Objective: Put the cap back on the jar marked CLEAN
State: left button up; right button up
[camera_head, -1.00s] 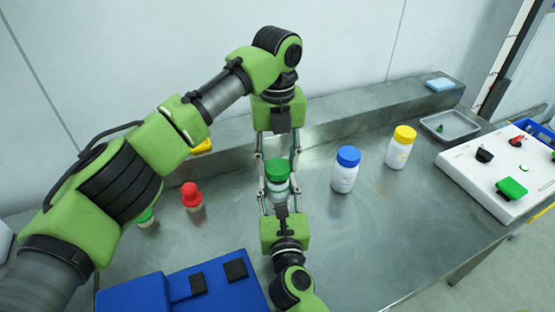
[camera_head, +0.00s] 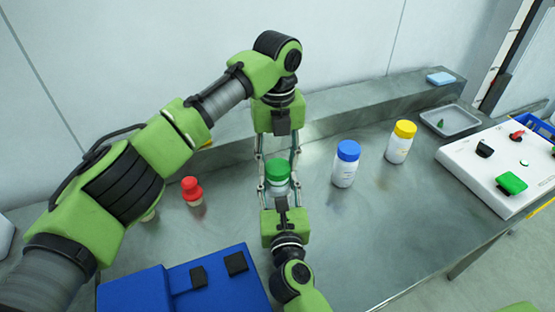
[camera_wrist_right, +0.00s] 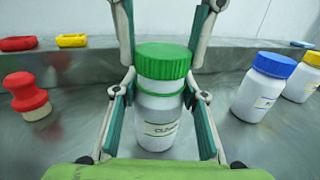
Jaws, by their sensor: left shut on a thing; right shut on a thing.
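The white jar with the label that seems to read CLEAN (camera_wrist_right: 158,125) stands upright on the steel table, with a green ring around its upper part. My right gripper (camera_wrist_right: 160,120) is shut on the jar's body from the near side; it also shows in the head view (camera_head: 279,195). The green cap (camera_wrist_right: 163,60) is on top of the jar and upright; it also shows in the head view (camera_head: 278,170). My left gripper (camera_head: 278,160) reaches down from above and is shut on the cap. I cannot tell whether the cap is fully seated.
A blue-capped jar (camera_head: 345,165) and a yellow-capped jar (camera_head: 400,143) stand to the right. A red-topped piece (camera_head: 192,190) stands left. A grey tray (camera_head: 450,122) and a white control box (camera_head: 500,170) are at the far right.

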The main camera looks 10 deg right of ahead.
pick_arm(q)
jog(key=shift+f, duration=0.45)
jog(key=m, duration=0.4)
jog(key=shift+d+m, duration=0.1)
jog(key=shift+m, duration=0.2)
jog(key=m, duration=0.5)
jog(key=o, duration=0.7)
jog(key=shift+o, duration=0.2)
